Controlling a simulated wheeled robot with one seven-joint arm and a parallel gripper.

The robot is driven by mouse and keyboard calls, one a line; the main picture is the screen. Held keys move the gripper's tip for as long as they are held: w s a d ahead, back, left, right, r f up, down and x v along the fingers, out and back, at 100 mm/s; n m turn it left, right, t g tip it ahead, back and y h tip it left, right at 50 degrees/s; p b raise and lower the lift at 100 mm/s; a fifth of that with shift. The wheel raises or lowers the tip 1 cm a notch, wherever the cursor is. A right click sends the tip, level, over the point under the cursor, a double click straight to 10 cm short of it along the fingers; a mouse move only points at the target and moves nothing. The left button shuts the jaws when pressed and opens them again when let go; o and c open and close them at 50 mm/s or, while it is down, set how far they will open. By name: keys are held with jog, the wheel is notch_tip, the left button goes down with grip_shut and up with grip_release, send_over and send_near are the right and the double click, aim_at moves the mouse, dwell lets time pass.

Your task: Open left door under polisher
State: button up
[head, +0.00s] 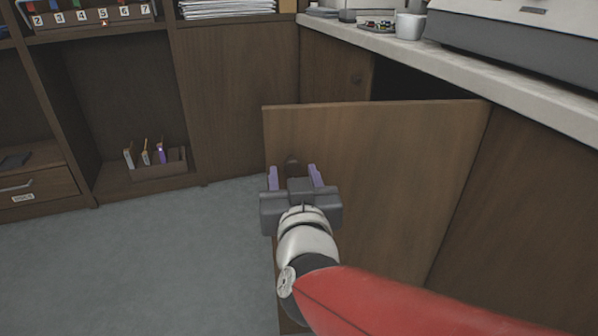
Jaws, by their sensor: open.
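A brown wooden cabinet door (385,180) under the counter stands swung outward, with a dark opening (415,82) showing behind its top edge. Its small dark round knob (291,161) is near the upper left corner of the door. My gripper (294,170) is in front of the door with its two purple fingers apart. The knob shows between and just beyond the fingertips; I cannot tell whether they touch it. A large grey machine (515,38), possibly the polisher, stands on the counter and is cut off by the picture edge.
The pale counter (540,115) runs along the right, with a white cup (409,26) on it. Another closed cabinet panel (540,210) is at the right. Shelves with a small wooden box (160,168) stand at the left. The grey floor (140,265) is clear at the lower left.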

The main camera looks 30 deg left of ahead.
jog(key=v, duration=0.6)
jog(key=shift+s+d+p, duration=0.25)
jog(key=shift+s+p, duration=0.05)
jog(key=shift+s, duration=0.05)
jog(key=w+d+m+g+h+p, duration=0.1)
jog(key=w+d+g+h+p, duration=0.15)
jog(key=d, duration=0.65)
jog(key=w+d+m+g+h+p, duration=0.1)
jog(key=w+d+h+p, duration=0.25)
jog(key=d, duration=0.45)
jog(key=s+d+f+m+g+h+p, duration=0.1)
jog(key=s+d+m+g+h, duration=0.1)
jog(key=d, duration=0.7)
jog(key=s+d+f+m+g+h+p, duration=0.1)
jog(key=s+d, duration=0.4)
jog(key=d, duration=0.5)
jog(key=f+m+g+h, duration=0.1)
jog(key=m+g+h, duration=0.1)
jog(key=shift+s+d+m, duration=0.25)
jog(key=shift+m, duration=0.05)
